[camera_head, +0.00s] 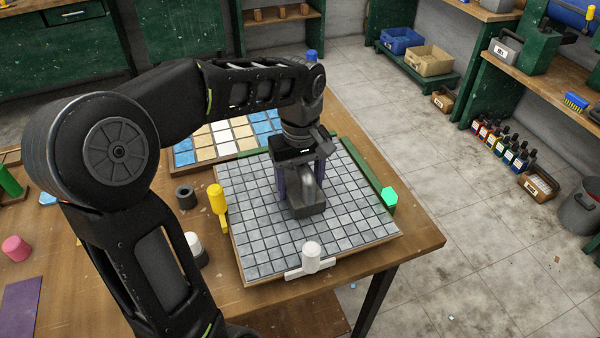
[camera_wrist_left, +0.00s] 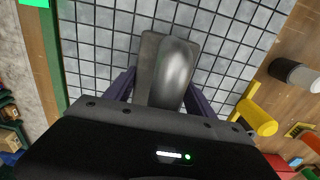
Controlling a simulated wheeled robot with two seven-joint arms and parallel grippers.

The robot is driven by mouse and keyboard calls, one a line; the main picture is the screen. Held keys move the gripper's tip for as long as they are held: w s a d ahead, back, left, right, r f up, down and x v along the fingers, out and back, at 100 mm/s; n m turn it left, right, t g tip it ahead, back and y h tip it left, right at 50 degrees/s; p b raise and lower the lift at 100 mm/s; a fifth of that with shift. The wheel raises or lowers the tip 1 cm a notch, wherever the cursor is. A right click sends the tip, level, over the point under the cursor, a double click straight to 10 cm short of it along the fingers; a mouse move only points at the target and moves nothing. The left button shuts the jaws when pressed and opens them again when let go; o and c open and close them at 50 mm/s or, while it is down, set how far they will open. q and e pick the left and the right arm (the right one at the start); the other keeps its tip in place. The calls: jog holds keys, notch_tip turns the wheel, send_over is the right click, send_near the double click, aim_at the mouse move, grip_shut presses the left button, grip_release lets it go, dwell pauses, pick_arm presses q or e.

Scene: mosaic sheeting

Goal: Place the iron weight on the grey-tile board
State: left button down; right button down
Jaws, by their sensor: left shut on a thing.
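The iron weight (camera_head: 307,204) is a dark grey block with a rounded handle on top. My left gripper (camera_head: 300,184) is shut on it, over the middle of the grey-tile board (camera_head: 262,254). In the left wrist view the weight (camera_wrist_left: 167,66) sits between the two purple fingers of the gripper (camera_wrist_left: 160,88), with grey tiles behind it. I cannot tell whether its base touches the tiles. My right gripper is not in view.
On the board's edges are a yellow-handled tool (camera_head: 217,200), a white-handled piece (camera_head: 311,256) and a green knob (camera_head: 390,197).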

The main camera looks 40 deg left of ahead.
pick_arm(q)
jog(key=shift+f, duration=0.1)
dwell(0.3)
jog(key=shift+c, duration=1.6)
grip_release()
notch_tip(320, 180, up, 6)
jog(key=shift+r, duration=0.1)
notch_tip(320, 180, up, 5)
jog(key=p, duration=0.3)
jog(key=shift+r+p, duration=0.1)
jog(key=shift+p, duration=0.25)
jog(key=shift+r+p, duration=0.4)
jog(key=shift+r, duration=0.05)
jog(key=shift+f, duration=0.1)
